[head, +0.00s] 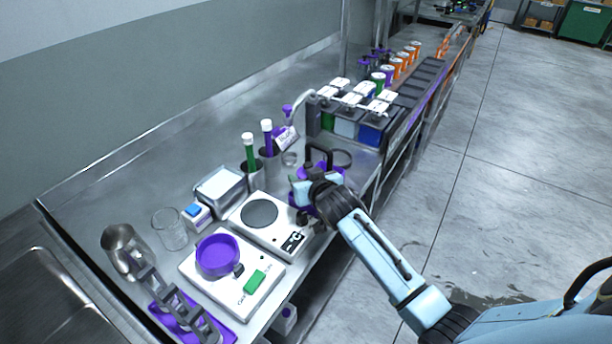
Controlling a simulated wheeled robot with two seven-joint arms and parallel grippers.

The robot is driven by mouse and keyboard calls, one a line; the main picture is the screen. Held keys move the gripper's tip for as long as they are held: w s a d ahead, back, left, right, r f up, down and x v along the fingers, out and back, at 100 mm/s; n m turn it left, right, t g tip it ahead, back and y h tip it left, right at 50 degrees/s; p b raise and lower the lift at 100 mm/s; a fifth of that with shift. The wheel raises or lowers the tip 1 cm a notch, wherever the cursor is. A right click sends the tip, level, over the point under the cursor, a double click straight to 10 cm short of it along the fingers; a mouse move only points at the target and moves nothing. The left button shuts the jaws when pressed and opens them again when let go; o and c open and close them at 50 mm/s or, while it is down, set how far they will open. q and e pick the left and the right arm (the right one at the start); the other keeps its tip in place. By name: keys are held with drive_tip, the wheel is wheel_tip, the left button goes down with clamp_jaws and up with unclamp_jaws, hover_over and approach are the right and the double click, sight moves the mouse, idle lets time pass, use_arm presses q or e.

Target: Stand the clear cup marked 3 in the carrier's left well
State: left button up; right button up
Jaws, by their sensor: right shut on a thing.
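My right gripper (308,197) reaches in from the right to the bench's front edge, beside the scale. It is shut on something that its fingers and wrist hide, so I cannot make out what. Just behind it stands a purple carrier (334,178) with a black arched handle. The gripper covers much of the carrier, and its wells cannot be told apart. A small clear cup (289,158) stands left of the carrier, and a larger clear vessel (170,228) stands farther left. No number is readable on either.
A white scale (268,240) and a white device with a purple dish (218,255) lie in front. Holders with green (250,150) and purple (267,138) tubes stand behind. A sink is at lower left.

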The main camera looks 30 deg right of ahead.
drive_tip(key=o, duration=0.8)
drive_tip(key=shift+f, duration=0.1)
drive_tip(key=shift+o, duration=0.2)
drive_tip(key=shift+r, duration=0.3)
drive_tip(key=shift+r+p, duration=0.35)
drive_tip(key=shift+r, duration=0.15)
drive_tip(key=p+v, duration=0.1)
drive_tip(key=v, duration=1.1)
drive_tip(key=shift+f, duration=0.1)
